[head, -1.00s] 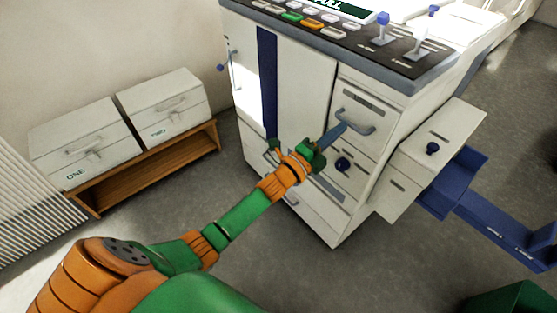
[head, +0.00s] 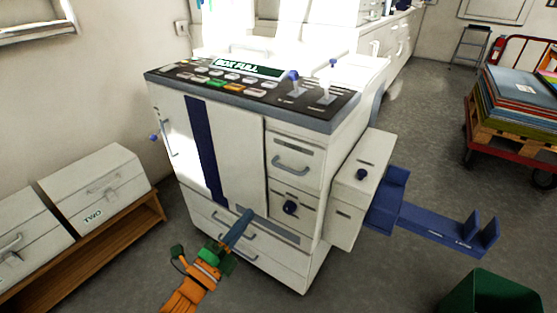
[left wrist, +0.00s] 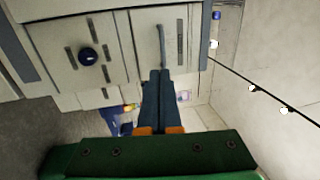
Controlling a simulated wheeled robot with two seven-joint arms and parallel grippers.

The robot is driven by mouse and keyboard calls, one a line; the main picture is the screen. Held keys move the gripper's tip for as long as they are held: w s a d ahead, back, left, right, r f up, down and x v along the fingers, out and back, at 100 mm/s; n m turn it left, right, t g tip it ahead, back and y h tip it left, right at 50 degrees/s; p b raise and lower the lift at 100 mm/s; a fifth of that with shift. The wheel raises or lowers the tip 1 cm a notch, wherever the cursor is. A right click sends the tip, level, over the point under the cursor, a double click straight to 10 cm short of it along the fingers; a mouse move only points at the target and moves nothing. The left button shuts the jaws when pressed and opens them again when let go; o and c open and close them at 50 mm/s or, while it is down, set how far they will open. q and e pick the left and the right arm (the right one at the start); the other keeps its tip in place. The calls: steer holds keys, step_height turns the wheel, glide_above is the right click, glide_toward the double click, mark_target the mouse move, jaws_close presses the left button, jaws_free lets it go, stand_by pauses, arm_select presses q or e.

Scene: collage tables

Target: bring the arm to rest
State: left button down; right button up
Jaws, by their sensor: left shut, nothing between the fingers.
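My left gripper (head: 247,213), with blue fingers on a green and orange arm, is shut and empty. In the head view it is in front of the lower drawers of a white machine (head: 232,140). In the left wrist view the closed blue fingers (left wrist: 159,76) point toward the machine's drawer fronts, near a long grey handle (left wrist: 162,46). Whether the fingertips touch the machine cannot be told for sure; nothing is held. My right gripper is not in view.
The machine's display (head: 248,68) reads "BOX FULL". A blue bracket (head: 430,218) juts out at its right. A low wooden bench (head: 120,232) with white boxes stands at the left. A green bin (head: 490,290) is at the lower right. A loaded cart (head: 515,145) stands farther right.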

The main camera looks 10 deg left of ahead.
arm_select(q)
steer(key=s+a+f+n+g+y, duration=0.1)
steer(key=s+f+n+g+y, duration=0.15)
steer(key=f, duration=0.45)
steer(key=s+a+f+n+g+y, duration=0.1)
steer(key=f+n, duration=0.2)
steer(key=f, duration=0.3)
steer(key=s+a+f+n+g+y, duration=0.1)
steer(key=f+n+g, duration=0.15)
steer(key=f, duration=0.45)
steer(key=s+f+n+g+y, duration=0.2)
steer(key=s+f+n+g, duration=0.25)
steer(key=s+f, duration=0.65)
steer(key=s+d+f+n+g, duration=0.1)
steer(key=s+f+n+g, duration=0.3)
steer(key=s, duration=0.6)
steer(key=s+f+n+g, duration=0.3)
steer(key=s+f, duration=0.3)
steer(key=s, duration=0.5)
step_height(320, 180, up, 14)
steer(key=p, duration=1.4)
